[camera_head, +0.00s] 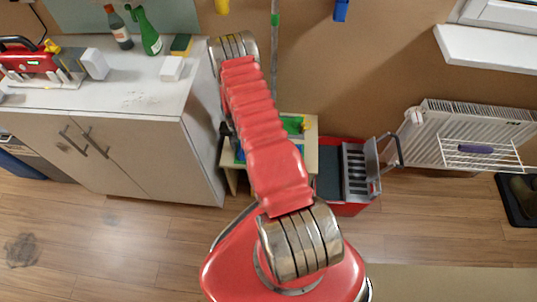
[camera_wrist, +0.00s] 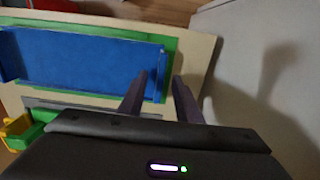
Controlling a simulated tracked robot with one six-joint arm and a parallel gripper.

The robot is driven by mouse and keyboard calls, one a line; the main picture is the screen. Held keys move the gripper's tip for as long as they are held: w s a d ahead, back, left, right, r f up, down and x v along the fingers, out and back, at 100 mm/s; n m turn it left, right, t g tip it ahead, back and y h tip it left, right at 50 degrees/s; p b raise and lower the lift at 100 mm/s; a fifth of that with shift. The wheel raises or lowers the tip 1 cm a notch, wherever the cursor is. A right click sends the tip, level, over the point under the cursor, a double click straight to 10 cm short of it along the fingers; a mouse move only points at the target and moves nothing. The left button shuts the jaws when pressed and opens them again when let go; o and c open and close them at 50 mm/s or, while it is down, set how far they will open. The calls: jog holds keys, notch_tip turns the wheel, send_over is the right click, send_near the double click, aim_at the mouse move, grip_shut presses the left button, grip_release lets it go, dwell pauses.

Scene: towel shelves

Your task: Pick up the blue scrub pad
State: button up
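In the wrist view a wide, flat blue rectangle (camera_wrist: 85,60) with a green border (camera_wrist: 130,32) lies on a pale wooden top. I cannot tell whether it is the blue scrub pad or the floor of a tray. In the head view my arm covers much of the small wooden stand (camera_head: 311,158), and my gripper is hidden there.
A white cabinet (camera_head: 150,135) stands left of the stand, and a pale panel (camera_wrist: 260,70) is close on the right in the wrist view. Its top holds bottles, a green-and-yellow sponge (camera_head: 181,44) and a red machine (camera_head: 28,58).

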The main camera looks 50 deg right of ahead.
jog(key=shift+f, duration=0.2)
jog(key=shift+c, duration=0.4)
grip_shut()
